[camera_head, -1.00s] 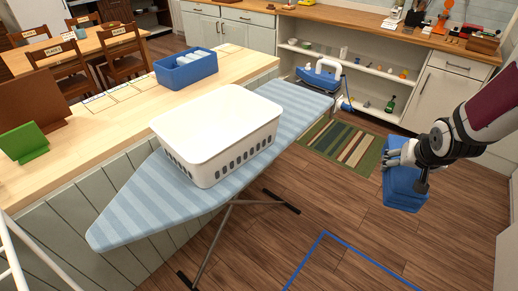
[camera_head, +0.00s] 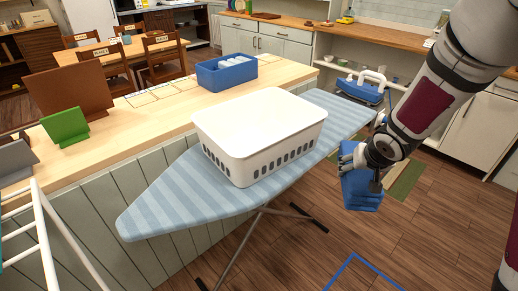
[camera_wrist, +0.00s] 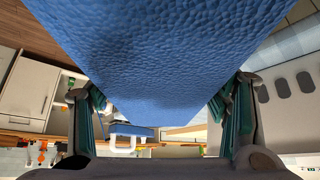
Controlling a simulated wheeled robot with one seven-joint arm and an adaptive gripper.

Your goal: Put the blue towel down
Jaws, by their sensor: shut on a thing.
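The blue towel (camera_head: 360,190) hangs from my gripper (camera_head: 362,160) in the head view, to the right of the ironing board (camera_head: 165,196). My gripper is shut on it, and the towel is in the air over the wooden floor. In the wrist view the towel (camera_wrist: 165,60) fills the upper middle between the fingers, and its textured cloth hides much of what lies beyond. In the head view the fingertips are partly hidden by the wrist and the towel.
A white basket (camera_head: 262,135) stands on the ironing board, with an iron (camera_head: 362,86) at its far end. A blue bin (camera_head: 226,72) with white rolled items sits on the wooden counter (camera_head: 130,128). Blue tape (camera_head: 350,268) marks the floor. A white rack (camera_head: 50,235) stands at left.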

